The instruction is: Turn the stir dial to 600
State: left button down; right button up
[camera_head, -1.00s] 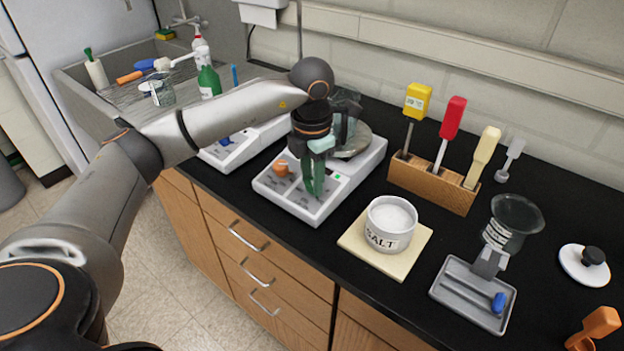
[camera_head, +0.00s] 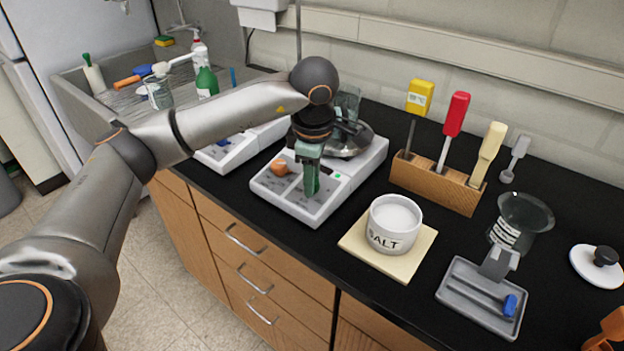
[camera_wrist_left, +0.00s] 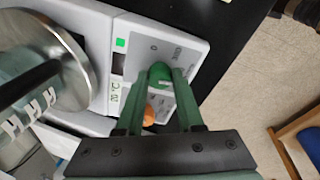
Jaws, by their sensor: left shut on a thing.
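The hotplate stirrer (camera_head: 300,208) stands on the black bench with an orange dial (camera_head: 279,167) at the left of its control panel. My left gripper (camera_head: 311,190) points down at the right part of the panel. In the left wrist view its fingertips (camera_wrist_left: 162,80) are closed on a green dial (camera_wrist_left: 160,73), which they hide in the head view. The orange dial also shows between the fingers in the wrist view (camera_wrist_left: 150,115), lower down. The small display (camera_wrist_left: 115,93) and green light are beside it. The dial's setting cannot be read. My right gripper is not in view.
A salt jar (camera_head: 394,223) on a tile, a wooden tool rack (camera_head: 435,184), a grey tray (camera_head: 484,297) and a glass beaker (camera_head: 522,220) stand to the right. A second white device (camera_head: 222,150) stands at the left, before the sink.

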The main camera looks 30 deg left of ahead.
pick_arm(q)
jog(key=shift+m, duration=0.6)
jog(key=c, duration=0.5)
grip_release()
jog(key=shift+c, duration=0.2)
notch_tip(320, 180, up, 12)
jog(key=s+d, duration=0.1)
jog(key=s, duration=0.1)
jog(key=shift+s+d+r+p, duration=0.15)
jog(key=shift+d+p, duration=0.2)
jog(key=shift+p, duration=0.1)
